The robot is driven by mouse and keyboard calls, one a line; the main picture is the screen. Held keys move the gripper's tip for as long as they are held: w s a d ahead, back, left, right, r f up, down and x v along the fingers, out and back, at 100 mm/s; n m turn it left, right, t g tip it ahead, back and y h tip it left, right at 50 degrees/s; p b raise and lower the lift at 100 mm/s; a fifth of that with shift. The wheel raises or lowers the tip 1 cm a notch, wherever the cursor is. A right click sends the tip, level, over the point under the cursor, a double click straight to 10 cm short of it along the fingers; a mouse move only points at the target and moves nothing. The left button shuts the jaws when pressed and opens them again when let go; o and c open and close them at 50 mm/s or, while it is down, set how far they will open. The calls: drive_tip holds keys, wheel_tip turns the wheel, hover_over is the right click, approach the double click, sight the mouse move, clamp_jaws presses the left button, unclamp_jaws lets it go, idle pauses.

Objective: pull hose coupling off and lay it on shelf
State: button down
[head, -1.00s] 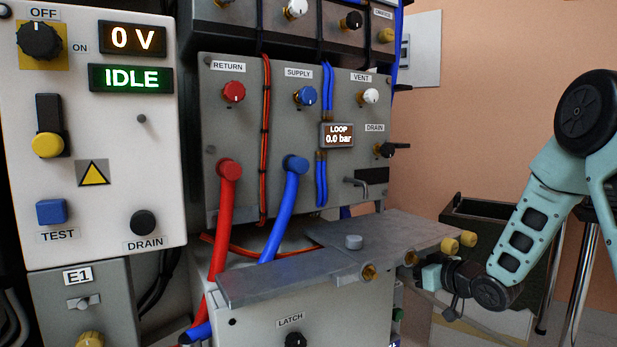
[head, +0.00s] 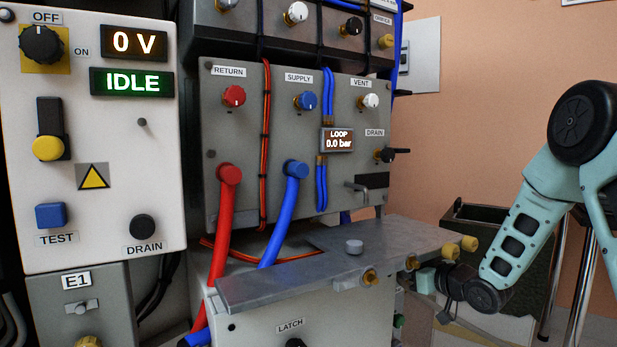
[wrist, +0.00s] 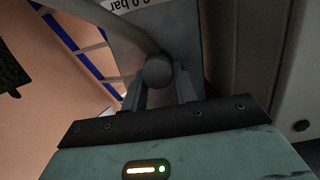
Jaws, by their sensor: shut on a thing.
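The red hose coupling (head: 229,174) and the blue hose coupling (head: 296,170) both sit on the panel under RETURN and SUPPLY, with their hoses hanging down. The grey shelf (head: 270,287) juts out below them. My gripper (head: 427,281) is low at the shelf's right end, apart from both of these couplings. In the wrist view, the fingers (wrist: 160,92) are shut on a dark grey round-ended part (wrist: 158,70). I cannot tell whether this part is a coupling; the head view does not show the grip clearly.
The drain handle (head: 390,154) sticks out of the panel. A dark bin (head: 490,212) stands behind my arm. The shelf's left part is bare.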

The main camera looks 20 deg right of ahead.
drive_tip(key=f+v, duration=0.1)
drive_tip(key=v, duration=0.5)
drive_tip(key=shift+s+p, duration=0.35)
drive_tip(key=shift+p, duration=0.05)
drive_tip(key=shift+f, duration=0.2)
